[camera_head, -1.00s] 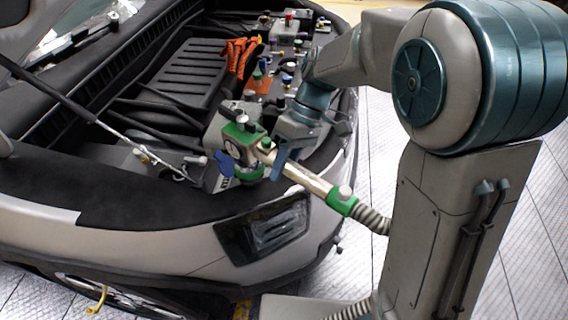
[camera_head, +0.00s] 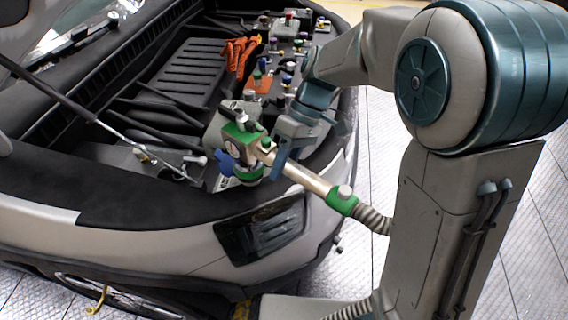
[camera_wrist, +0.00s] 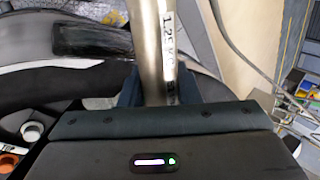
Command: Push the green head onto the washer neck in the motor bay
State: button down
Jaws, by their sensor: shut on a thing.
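The green head (camera_head: 240,134) has a round dial and a blue lever on its side. It sits at the front right corner of the motor bay, on the end of a metal tube (camera_head: 308,178). My gripper (camera_head: 280,155) is shut around this tube, just right of the head. In the wrist view, the labelled tube (camera_wrist: 150,45) runs between my dark fingers (camera_wrist: 158,92). The washer neck is hidden under or behind the head, so I cannot tell whether the head touches it or is seated.
A green collar (camera_head: 342,201) joins the tube to a grey ribbed hose (camera_head: 374,220). Several coloured caps stand on the bay's right side, near an orange cable bundle (camera_head: 238,55). A prop rod (camera_head: 90,116) crosses the left side. The headlight (camera_head: 265,228) lies below the head.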

jog(key=shift+f+b, duration=1.4)
jog(key=shift+f, duration=0.4)
dwell(0.5)
jog(key=c, duration=1)
grip_release()
jog(key=v, duration=1.4)
jog(key=shift+f, duration=0.1)
